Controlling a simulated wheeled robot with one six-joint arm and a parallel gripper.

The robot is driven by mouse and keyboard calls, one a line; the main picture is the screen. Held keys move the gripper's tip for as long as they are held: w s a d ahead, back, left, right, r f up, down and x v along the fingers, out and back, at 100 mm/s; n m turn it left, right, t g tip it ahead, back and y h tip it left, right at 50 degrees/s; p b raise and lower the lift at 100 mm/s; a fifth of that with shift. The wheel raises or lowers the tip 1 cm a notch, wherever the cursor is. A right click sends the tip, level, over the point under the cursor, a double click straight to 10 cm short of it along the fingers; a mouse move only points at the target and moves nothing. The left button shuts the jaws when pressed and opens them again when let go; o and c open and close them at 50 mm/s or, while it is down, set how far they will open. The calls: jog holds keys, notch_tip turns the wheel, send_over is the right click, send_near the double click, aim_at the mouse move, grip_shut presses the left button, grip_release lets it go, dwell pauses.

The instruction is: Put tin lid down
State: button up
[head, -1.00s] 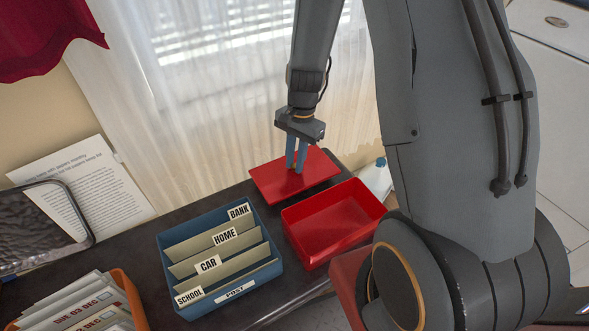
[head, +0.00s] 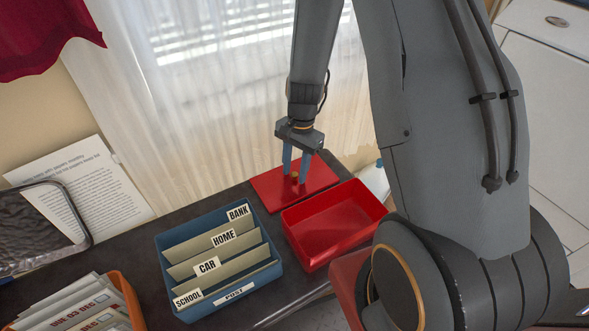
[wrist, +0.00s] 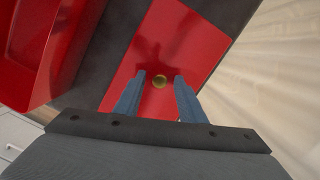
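The red tin lid (head: 270,190) lies flat on the dark tabletop behind the open red tin, near the curtain. Its small brass knob (wrist: 159,82) shows in the wrist view. My gripper (head: 295,177) is open above the lid, its blue fingers spread on either side of the knob with gaps visible in the wrist view. The red tin (head: 346,246) stands open and looks empty; part of it shows at the left of the wrist view (wrist: 38,52).
A blue post box (head: 235,290) with labelled dividers stands left of the tin. An orange box (head: 128,300) of envelopes is at bottom left. A dark tray (head: 45,210) and a printed sheet (head: 75,180) are at the left. Curtains hang close behind the lid.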

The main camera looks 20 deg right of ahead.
notch_tip(320, 180, up, 11)
jog(key=w+d+p, duration=0.1)
jog(key=p, duration=0.1)
jog(key=s+a+r+n, duration=0.5)
jog(key=s+r+n, duration=0.2)
jog(key=s+r, duration=0.2)
jog(key=s+a+r+n+t, duration=0.1)
jog(key=s+a+r+n, duration=0.4)
jog(key=s+r, duration=0.3)
jog(key=s+n, duration=0.1)
jog(key=s, duration=0.3)
jog(key=shift+s+r+n+h, duration=0.15)
jog(key=shift+r+n+h, duration=0.25)
jog(key=d+r+m+p, duration=0.2)
jog(key=d+r+p, duration=0.6)
jog(key=p, duration=0.8)
jog(key=shift+d+m+h, duration=0.2)
jog(key=shift+m+h, duration=0.1)
